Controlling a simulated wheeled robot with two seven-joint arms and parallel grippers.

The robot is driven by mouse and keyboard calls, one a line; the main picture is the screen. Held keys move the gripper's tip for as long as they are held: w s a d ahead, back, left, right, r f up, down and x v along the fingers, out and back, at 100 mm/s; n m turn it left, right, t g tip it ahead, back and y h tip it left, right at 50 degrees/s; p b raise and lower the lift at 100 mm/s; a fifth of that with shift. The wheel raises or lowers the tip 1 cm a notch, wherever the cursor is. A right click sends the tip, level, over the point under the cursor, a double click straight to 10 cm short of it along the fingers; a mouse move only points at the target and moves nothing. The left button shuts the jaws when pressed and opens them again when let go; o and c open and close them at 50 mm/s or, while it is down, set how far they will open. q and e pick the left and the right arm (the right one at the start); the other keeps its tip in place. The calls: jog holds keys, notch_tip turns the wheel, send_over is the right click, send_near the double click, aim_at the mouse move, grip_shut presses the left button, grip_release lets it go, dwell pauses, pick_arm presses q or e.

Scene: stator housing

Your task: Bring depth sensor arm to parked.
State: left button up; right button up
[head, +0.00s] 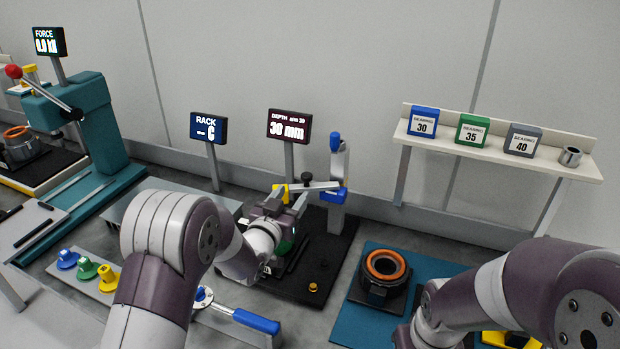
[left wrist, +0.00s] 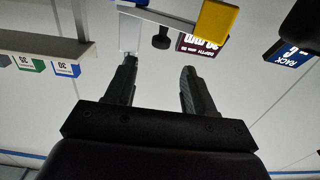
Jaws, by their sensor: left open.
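The depth sensor arm (head: 318,187) is a pale, roughly level bar on an upright post with a blue collar (head: 334,194). It carries a black knob (head: 307,178) and has a yellow end block (head: 279,193) on its left. My left gripper (head: 291,202) is open just in front of and below the bar's left part. In the left wrist view, the open fingers (left wrist: 158,82) point toward the black knob (left wrist: 162,41) and yellow block (left wrist: 217,20), with nothing between them. The depth display (head: 289,126) reads 30 mm. My right gripper is out of view.
A rack display (head: 208,128) stands left of the depth station. A dark ring-shaped housing with an orange rim (head: 385,265) sits on a teal mat (head: 352,322) to the right. A shelf (head: 480,139) with bearing boxes is behind. A blue-handled lever (head: 256,321) lies in front.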

aim_at(305, 176)
pick_arm(q)
jog(key=p+x, duration=0.2)
jog(key=x, duration=0.9)
jog(key=shift+w+p, duration=0.15)
jog(key=shift+p, duration=0.15)
jog(key=shift+w+d, duration=0.1)
jog(key=shift+w, duration=0.2)
jog(key=shift+r, duration=0.1)
grip_shut()
